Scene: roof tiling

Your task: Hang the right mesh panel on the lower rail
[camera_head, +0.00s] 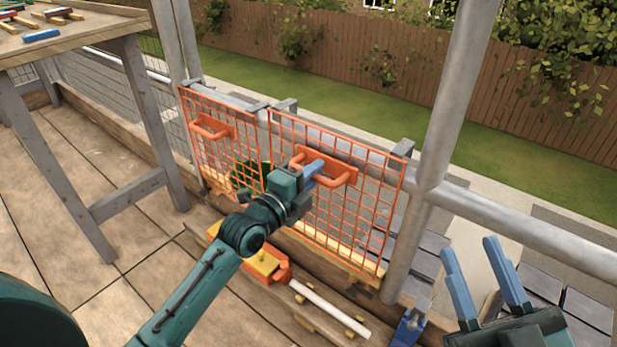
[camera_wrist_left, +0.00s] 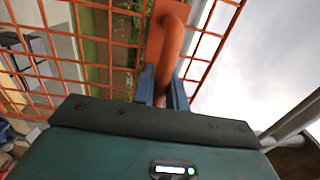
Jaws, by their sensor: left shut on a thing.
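The right mesh panel (camera_head: 385,205) is an orange grid with a loop handle (camera_head: 338,176) and grey hooks (camera_head: 402,149) at its top corners. It stands upright beside the left mesh panel (camera_head: 215,140). My left gripper (camera_head: 312,171) is shut on the right panel's handle; the wrist view shows its blue fingers (camera_wrist_left: 163,88) on either side of the orange handle bar (camera_wrist_left: 169,50). The lower rail (camera_head: 520,228) is a grey tube running behind the panels. I cannot tell whether the right panel's hooks rest on it. My right gripper (camera_head: 487,277) is open and empty at lower right.
A thick grey upright pole (camera_head: 440,130) stands just right of the right panel. A wooden bench (camera_head: 100,35) with tools is at upper left. Below the panels, an orange tool (camera_head: 268,267) and a white tube (camera_head: 330,309) lie along a plank. The left deck is clear.

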